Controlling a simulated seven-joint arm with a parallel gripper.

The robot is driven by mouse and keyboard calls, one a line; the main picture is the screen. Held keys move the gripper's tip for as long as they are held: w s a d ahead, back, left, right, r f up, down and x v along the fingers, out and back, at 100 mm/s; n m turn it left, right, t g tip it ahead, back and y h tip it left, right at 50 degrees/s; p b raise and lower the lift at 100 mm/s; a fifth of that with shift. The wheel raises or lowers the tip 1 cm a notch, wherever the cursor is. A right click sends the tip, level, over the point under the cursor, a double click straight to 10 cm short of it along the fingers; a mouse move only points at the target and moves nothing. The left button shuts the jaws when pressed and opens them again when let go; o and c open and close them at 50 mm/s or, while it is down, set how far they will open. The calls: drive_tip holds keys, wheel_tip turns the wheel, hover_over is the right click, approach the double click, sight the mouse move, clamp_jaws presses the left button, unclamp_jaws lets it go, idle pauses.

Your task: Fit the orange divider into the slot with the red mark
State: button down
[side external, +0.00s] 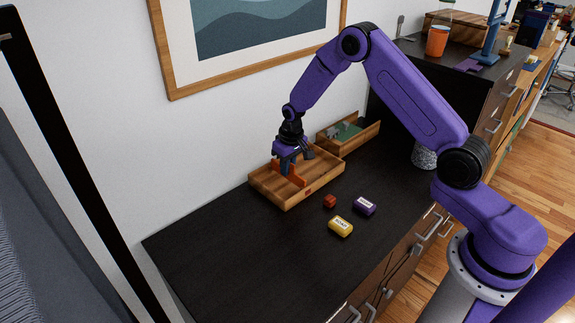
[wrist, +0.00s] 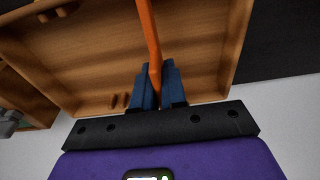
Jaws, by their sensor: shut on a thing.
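The orange divider (side external: 291,174) is an upright thin panel inside the outline of the wooden box (side external: 322,184). A red mark (side external: 308,191) shows on the box's front wall. My gripper (side external: 286,166) is shut on the divider from above. In the wrist view the blue fingers of my gripper (wrist: 156,88) pinch one end of the divider (wrist: 149,32), which extends across the box. Small wooden ribs (wrist: 120,100) of a slot stand on the near wall, left of the fingers. I cannot tell whether the divider touches the box floor. The red mark is not visible in the wrist view.
A second wooden box (side external: 359,140) with green and grey things stands just behind. A small orange-red cube (side external: 329,201), a purple labelled block (side external: 365,206) and a yellow labelled block (side external: 340,227) lie in front. The dark desktop (side external: 225,255) is clear at the left.

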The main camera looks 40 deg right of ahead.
sight(292, 164)
drive_tip(key=shift+f, duration=0.55)
drive_tip(key=c, duration=1.1)
unclamp_jaws()
drive_tip(key=shift+r, duration=0.1)
wheel_tip(292, 164, up, 17)
drive_tip(key=s, duration=0.2)
drive_tip(key=s+a+r+n, duration=0.25)
drive_tip(key=s+a, duration=0.25)
drive_tip(key=s, duration=0.4)
drive_tip(key=s+a+r+n, duration=0.2)
drive_tip(key=s+a+n, duration=0.3)
drive_tip(key=s, duration=0.4)
drive_tip(key=s+d+n, duration=0.1)
drive_tip(key=s+n, duration=0.1)
drive_tip(key=s, duration=0.8)
drive_tip(key=s+d+n+g, duration=0.1)
drive_tip(key=s+d+n, duration=0.1)
drive_tip(key=s, duration=0.8)
drive_tip(key=shift+s+f+n, duration=0.15)
drive_tip(key=shift+n, duration=0.4)
